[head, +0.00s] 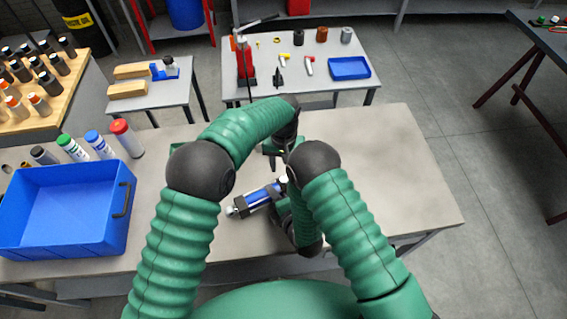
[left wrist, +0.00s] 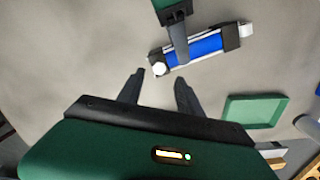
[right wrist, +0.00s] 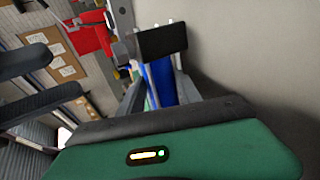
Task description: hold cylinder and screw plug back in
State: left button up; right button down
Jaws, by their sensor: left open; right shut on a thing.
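A blue cylinder (head: 259,196) with dark end blocks and silvery rods is on or just above the table; it also shows in the left wrist view (left wrist: 205,47). My right gripper (right wrist: 158,88) is shut around its blue middle. A white round piece (left wrist: 159,69), perhaps the plug, is at the cylinder end nearer my left gripper; I cannot tell how far in it sits. A pale fitting (left wrist: 246,29) is at the other end. My left gripper (left wrist: 157,84) is open and empty, its fingers pointing toward the white piece. In the head view my arms hide much of both grippers.
A green tray (left wrist: 255,110) lies on the grey table (head: 385,150). A blue bin (head: 65,205) and several capped bottles (head: 97,144) stand at the left. A second table with tools and a blue tray (head: 349,68) is behind. The table's right side is clear.

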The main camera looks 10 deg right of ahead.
pick_arm(q)
jog(key=n, duration=0.3)
jog(key=shift+w+r, duration=0.15)
jog(key=shift+r, duration=0.1)
pick_arm(e)
jog(key=shift+s+f, duration=0.15)
jog(key=shift+f, duration=0.05)
pick_arm(q)
jog(key=shift+f, duration=0.1)
notch_tip(320, 180, down, 8)
jog(key=shift+r, duration=0.1)
grip_shut()
